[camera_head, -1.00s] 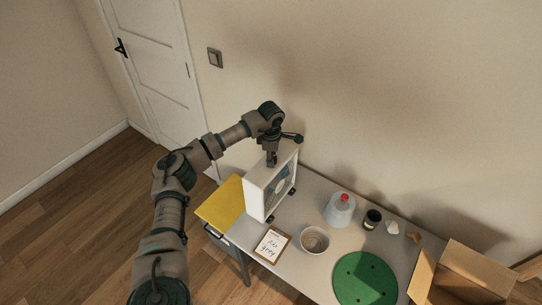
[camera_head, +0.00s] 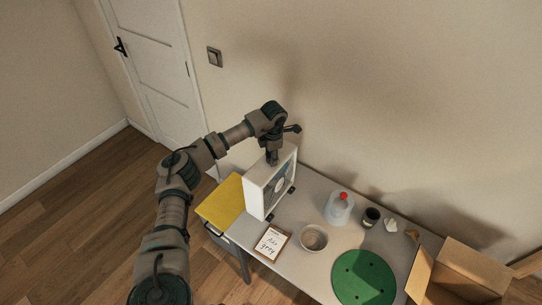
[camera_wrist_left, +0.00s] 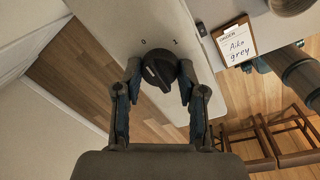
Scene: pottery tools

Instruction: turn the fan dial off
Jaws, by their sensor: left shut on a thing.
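The white box fan (camera_head: 258,196) stands upright at the left end of the table; its round grille faces right. In the left wrist view, the fan's pale top (camera_wrist_left: 207,113) carries a black dial (camera_wrist_left: 157,71) with the marks 0 and I beyond it. My left gripper (camera_wrist_left: 159,82) is shut on the dial, one finger on each side. In the head view my left gripper (camera_head: 272,160) reaches down to the fan's top and hides the dial. I cannot tell exactly which mark the dial points to. My right gripper is not in view.
The grey table (camera_head: 290,240) holds a clipboard (camera_head: 271,243), a bowl (camera_head: 314,238), a red-capped jug (camera_head: 339,209), a dark cup (camera_head: 372,217) and a green disc (camera_head: 363,279). A yellow panel (camera_head: 220,200) lies left of the fan; a cardboard box (camera_head: 462,272) is at right.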

